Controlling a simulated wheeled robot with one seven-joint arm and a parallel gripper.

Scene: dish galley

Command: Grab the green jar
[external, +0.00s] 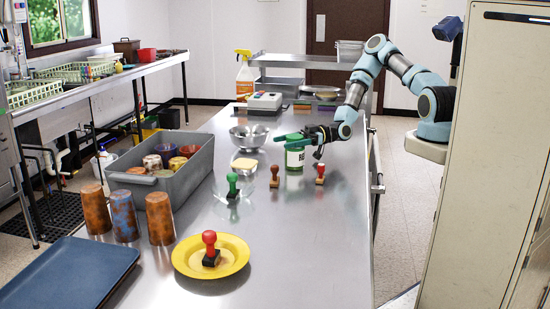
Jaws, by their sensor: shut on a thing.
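The green jar (294,161) stands upright on the steel counter, right of the middle of the external view, with a pale label on its front. My gripper (285,141) reaches in from the right at the jar's top, and its green fingers are shut on the jar. The fingers and the jar's upper part overlap in this view, so the exact contact is hidden. I see no clear gap under the jar.
A brown-handled stamp (275,176), a red-handled stamp (320,173) and a green-handled stamp (232,186) stand in front of the jar. A butter-like block (245,166) and metal bowls (249,136) are left of it. A grey bin (190,177) holds several cups.

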